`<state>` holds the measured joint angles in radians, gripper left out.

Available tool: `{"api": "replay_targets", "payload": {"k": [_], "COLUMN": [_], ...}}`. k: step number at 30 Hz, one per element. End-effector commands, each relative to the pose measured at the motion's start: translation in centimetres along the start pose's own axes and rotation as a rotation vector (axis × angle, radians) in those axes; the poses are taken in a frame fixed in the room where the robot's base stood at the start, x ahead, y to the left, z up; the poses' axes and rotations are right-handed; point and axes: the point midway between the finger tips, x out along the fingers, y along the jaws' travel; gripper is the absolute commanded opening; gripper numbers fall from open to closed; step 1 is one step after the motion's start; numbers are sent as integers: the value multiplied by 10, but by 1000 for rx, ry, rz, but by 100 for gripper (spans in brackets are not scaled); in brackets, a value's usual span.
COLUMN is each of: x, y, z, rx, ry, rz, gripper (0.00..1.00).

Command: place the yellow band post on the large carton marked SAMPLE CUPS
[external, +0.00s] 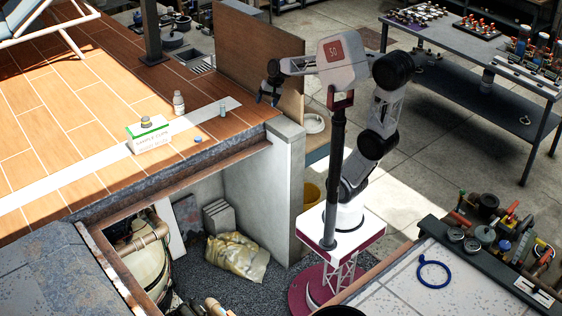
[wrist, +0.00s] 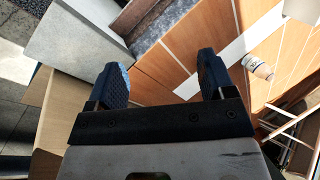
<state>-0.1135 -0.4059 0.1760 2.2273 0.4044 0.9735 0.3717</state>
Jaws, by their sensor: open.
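The white carton marked SAMPLE CUPS (external: 150,139) lies on the wooden deck at the left of the external view, with a green edge. A small round post with a yellowish band (external: 147,122) sits upright on its top, apart from my gripper. My gripper (external: 268,91) is up beside the brown panel, to the right of the carton and well away from it. In the wrist view my gripper (wrist: 160,78) has its two dark fingers wide apart with nothing between them.
A white bottle (external: 179,104), a clear cup (external: 222,109) and a blue cap (external: 198,139) stand near the carton. A white bottle also shows in the wrist view (wrist: 258,68). The brown panel (external: 252,62) rises beside my gripper. The deck edge drops into a pit.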

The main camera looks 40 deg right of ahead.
Motion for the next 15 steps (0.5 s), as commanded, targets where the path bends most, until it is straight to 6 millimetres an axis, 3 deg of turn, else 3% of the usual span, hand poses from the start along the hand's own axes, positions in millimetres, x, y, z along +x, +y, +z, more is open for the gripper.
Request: {"api": "replay_targets", "payload": {"k": [3, 9, 15], "x": [-7, -12, -12], "y": [44, 112, 160], "z": [21, 54, 79], "rx": [-106, -285, -417], "ry": [50, 111, 143], "rz": [67, 192, 293], "gripper": [76, 76, 76]}}
